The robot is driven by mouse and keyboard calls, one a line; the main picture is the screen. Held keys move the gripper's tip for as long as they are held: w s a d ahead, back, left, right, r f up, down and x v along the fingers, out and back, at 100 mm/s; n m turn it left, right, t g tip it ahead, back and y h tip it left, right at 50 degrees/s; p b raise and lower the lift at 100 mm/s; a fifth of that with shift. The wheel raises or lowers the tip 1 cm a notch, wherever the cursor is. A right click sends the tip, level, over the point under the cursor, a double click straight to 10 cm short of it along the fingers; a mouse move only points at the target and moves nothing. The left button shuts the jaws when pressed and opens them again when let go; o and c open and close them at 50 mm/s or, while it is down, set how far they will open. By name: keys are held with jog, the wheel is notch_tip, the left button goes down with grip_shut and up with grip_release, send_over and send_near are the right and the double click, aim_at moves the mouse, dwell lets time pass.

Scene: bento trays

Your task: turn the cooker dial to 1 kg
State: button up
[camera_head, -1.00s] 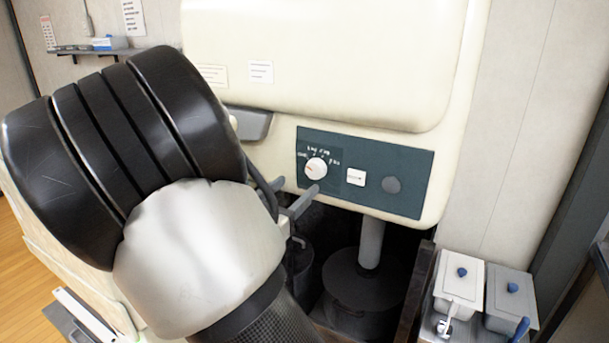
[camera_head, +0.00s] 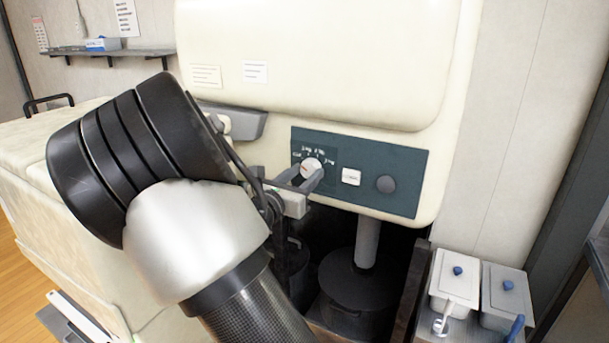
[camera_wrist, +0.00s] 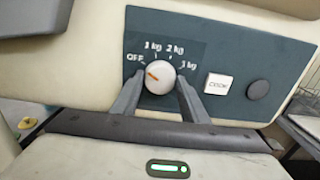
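The cooker dial (camera_head: 312,166) is a round white knob on the dark teal panel of the cream cooker. It also shows in the wrist view (camera_wrist: 160,75), where its orange mark points left, near OFF. The labels OFF, 1 kg and 2 kg stand around it; the rightmost label is blurred. My gripper (camera_head: 305,176) is at the panel with its two grey fingers apart. In the wrist view my gripper (camera_wrist: 159,90) has one finger on each side of the dial's lower part. A narrow gap shows at the left finger; contact on the right is unclear.
A white COOK button (camera_wrist: 218,83) and a dark round knob (camera_wrist: 258,89) sit right of the dial on the panel (camera_head: 410,190). A grey ledge (camera_head: 240,122) juts out at upper left. Lidded containers (camera_head: 455,290) stand at lower right.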

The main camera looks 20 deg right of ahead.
jog(key=c, duration=0.3)
jog(key=shift+f+m+b, duration=0.15)
jog(key=shift+m+b, duration=0.15)
jog(key=shift+b, duration=0.15)
jog(key=m+b, duration=0.2)
jog(key=b, duration=0.1)
jog(key=shift+f+m, duration=0.15)
jog(key=shift+m, duration=0.25)
jog(key=m+b, duration=0.3)
jog(key=b, duration=0.2)
jog(key=shift+r+m+b, duration=0.2)
jog(key=shift+m+b, duration=0.4)
jog(key=shift+m, duration=0.1)
jog(key=shift+r, duration=0.1)
jog(key=o, duration=1.1)
jog(key=shift+c, duration=0.2)
